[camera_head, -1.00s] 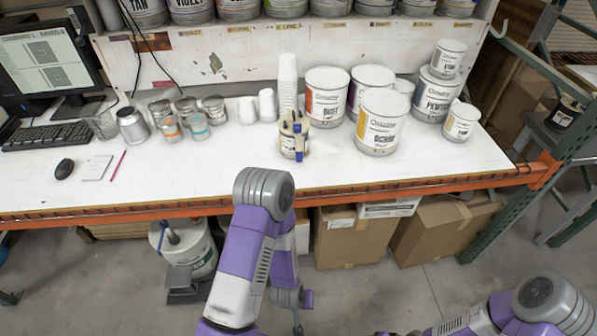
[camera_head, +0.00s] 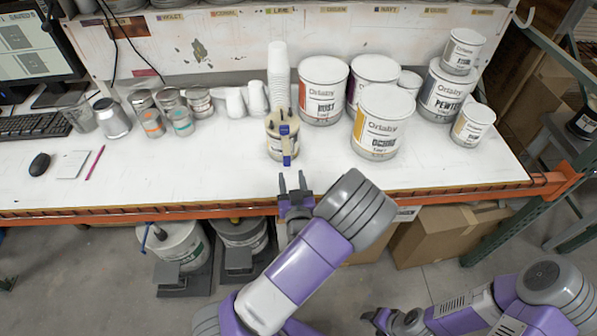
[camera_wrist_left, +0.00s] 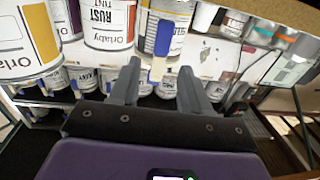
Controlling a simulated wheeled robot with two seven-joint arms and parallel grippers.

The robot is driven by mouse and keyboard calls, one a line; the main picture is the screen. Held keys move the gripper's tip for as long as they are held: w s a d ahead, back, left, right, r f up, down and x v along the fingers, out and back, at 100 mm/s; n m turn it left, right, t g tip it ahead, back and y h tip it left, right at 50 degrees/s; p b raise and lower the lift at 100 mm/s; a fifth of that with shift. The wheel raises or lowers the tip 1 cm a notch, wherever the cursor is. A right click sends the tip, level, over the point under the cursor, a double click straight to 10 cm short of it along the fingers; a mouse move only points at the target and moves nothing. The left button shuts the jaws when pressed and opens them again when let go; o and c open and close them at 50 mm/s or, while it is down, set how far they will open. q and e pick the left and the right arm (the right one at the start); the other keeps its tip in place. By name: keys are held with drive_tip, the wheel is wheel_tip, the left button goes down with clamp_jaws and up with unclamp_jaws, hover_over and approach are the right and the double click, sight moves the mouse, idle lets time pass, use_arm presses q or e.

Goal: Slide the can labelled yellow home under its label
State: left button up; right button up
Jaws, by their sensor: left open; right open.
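No can that I can read as yellow is in view. A large can with a yellow-orange band, its name apparently ochre (camera_head: 381,135), stands on the bench at the right. A smaller can with a similar band (camera_head: 472,126) stands further right, its name too small to read. My left gripper (camera_head: 293,178) is open and empty at the bench's front edge, in front of the brush can; its two fingers (camera_wrist_left: 158,75) also show in the left wrist view. My right gripper (camera_head: 378,318) is open and empty, low in front of the bench.
A brush can (camera_head: 282,150), stacked cups (camera_head: 279,75), a rust can (camera_head: 322,95) and a pewter can (camera_head: 440,92) stand on the bench (camera_head: 200,165). Name labels line the shelf edge (camera_head: 330,20).

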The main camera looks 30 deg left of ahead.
sight(287, 158)
use_arm(q)
drive_tip(key=shift+w+a, duration=0.3)
drive_tip(key=shift+a, duration=0.1)
drive_tip(key=shift+x, duration=3.85)
drive_tip(key=shift+f, duration=0.1)
clamp_jaws()
drive_tip(key=shift+r, duration=0.2)
